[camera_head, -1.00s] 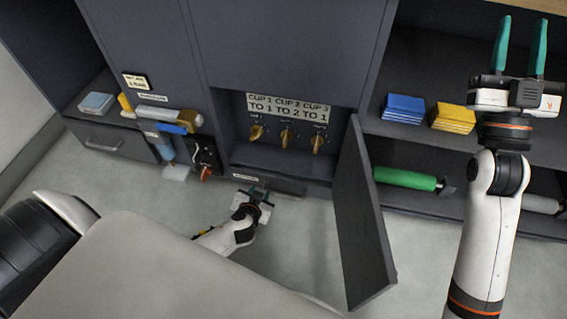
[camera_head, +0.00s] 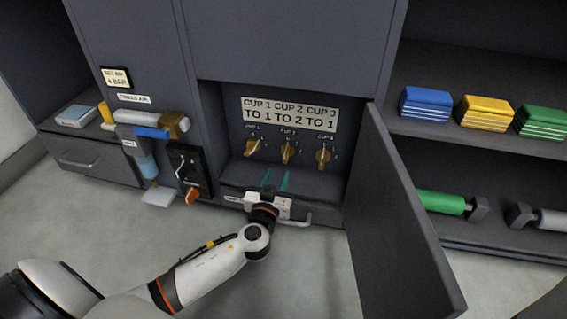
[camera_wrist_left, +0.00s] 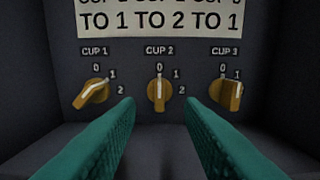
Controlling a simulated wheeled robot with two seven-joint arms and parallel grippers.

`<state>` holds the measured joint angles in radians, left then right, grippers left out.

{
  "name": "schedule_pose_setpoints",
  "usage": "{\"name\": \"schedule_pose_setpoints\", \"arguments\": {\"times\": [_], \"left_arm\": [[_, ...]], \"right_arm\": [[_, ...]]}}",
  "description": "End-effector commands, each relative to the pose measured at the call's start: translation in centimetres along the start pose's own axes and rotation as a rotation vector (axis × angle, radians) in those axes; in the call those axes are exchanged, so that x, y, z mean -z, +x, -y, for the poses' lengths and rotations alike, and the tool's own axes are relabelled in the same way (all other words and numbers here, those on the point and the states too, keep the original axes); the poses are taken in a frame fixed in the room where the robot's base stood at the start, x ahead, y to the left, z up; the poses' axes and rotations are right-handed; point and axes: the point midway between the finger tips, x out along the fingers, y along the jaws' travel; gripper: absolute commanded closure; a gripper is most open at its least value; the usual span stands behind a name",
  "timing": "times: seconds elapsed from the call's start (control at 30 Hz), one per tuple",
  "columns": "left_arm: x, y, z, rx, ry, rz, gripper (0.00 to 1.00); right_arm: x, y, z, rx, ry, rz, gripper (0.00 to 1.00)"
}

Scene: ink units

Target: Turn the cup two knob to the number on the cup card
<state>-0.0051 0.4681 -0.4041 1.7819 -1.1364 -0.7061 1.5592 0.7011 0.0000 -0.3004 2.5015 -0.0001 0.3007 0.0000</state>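The cup card (camera_head: 289,114) reads "CUP 1 TO 1, CUP 2 TO 2, CUP 3 TO 1" and is on the back wall of an open recess. The cup two knob (camera_head: 288,152) is the middle of three yellow knobs; in the left wrist view the knob (camera_wrist_left: 159,92) has its white line upright at 0. The cup one knob (camera_wrist_left: 92,94) is tilted, and the cup three knob (camera_wrist_left: 228,94) is turned too. My left gripper (camera_head: 275,180) is open and empty, its teal fingers (camera_wrist_left: 159,108) below and in front of the cup two knob, apart from it. My right gripper is out of view.
An open door (camera_head: 408,215) stands right of the recess. A handle (camera_head: 295,220) is below it. Left are a lever panel (camera_head: 187,172) and a cylinder (camera_head: 155,122). Shelves at right hold blue (camera_head: 427,103), yellow (camera_head: 487,110) and green (camera_head: 541,121) stacks.

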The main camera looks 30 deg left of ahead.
Motion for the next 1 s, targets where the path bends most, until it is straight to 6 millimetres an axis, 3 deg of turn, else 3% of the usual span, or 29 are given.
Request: {"name": "schedule_pose_setpoints", "arguments": {"times": [0.2, 0.4, 0.8, 1.0], "left_arm": [[0.2, 4.6, -0.1, -0.001, 0.002, 0.003, 0.65], [0.2, 7.1, -0.1, -0.001, 0.002, 0.001, 0.65], [0.1, 7.8, 0.0, 0.0, 0.001, -0.002, 0.65], [0.1, 7.8, -0.1, -0.001, 0.001, -0.002, 0.97]], "right_arm": [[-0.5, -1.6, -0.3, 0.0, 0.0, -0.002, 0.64], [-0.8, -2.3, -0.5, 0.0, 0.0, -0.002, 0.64], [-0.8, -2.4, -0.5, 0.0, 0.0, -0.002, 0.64], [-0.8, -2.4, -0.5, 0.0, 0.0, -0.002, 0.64]]}}
